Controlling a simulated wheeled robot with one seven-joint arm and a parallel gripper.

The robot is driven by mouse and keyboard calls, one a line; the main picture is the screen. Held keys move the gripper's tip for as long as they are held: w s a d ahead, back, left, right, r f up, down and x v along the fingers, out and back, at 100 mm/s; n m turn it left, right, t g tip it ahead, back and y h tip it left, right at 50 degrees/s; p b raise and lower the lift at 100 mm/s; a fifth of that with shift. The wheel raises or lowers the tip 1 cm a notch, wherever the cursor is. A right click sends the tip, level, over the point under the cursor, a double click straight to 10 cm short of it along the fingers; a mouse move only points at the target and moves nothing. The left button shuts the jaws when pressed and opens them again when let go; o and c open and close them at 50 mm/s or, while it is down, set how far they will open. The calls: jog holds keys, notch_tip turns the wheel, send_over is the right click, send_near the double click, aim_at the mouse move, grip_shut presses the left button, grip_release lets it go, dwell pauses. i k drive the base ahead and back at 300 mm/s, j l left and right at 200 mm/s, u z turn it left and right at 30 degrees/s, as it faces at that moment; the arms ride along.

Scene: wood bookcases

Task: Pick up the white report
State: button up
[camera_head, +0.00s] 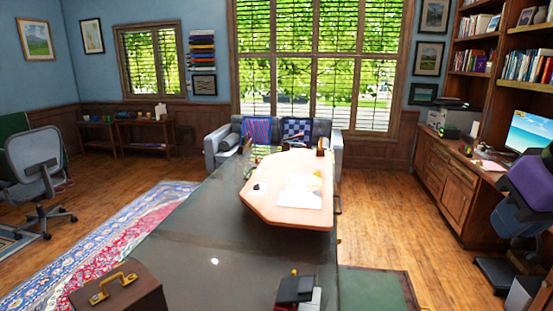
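White sheets of paper (300,199) lie flat near the front right of a light wood top (268,209); they look like the white report, though no title can be read. A paler sheet or patch adjoins them just behind. A small dark object lies to their left on the same top, with several small items farther back. My gripper is not in view, so its opening and anything in it cannot be told.
A long dark glossy surface (210,245) fills the foreground. A brown case (125,295) with a brass handle and a black item (296,289) stand at its near end. A sofa (216,147) is behind. Wood floor (375,215) is open to the right, before the cabinets (456,190).

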aim_at(313, 199)
jog(key=i+l+u, duration=0.2)
jog(key=l+u, duration=0.15)
jog(key=i+l+u, duration=0.25)
jog(key=l+u, duration=0.2)
jog(key=l, duration=0.45)
jog(key=i+l+u, duration=0.1)
jog(key=l+u, duration=0.4)
jog(key=l, duration=0.4)
jog(key=k+l+u, duration=0.1)
jog(key=l+u, duration=0.35)
jog(key=l, duration=0.5)
jog(key=l+u, duration=0.7)
jog(key=l, duration=0.2)
jog(key=l+u, duration=0.3)
jog(key=l, duration=0.15)
jog(key=l+u, duration=0.35)
jog(key=k+l+u, duration=0.2)
jog(key=l+u, duration=0.15)
jog(key=k+l+u, duration=0.15)
jog(key=l+u, duration=0.2)
jog(key=k+l+u, duration=0.3)
jog(key=l+z, duration=0.1)
jog(key=z, duration=1.55)
jog(key=i+l+u, duration=0.1)
jog(key=l, duration=0.2)
jog(key=l+u, duration=0.1)
jog(key=l, duration=0.2)
jog(key=i, duration=0.05)
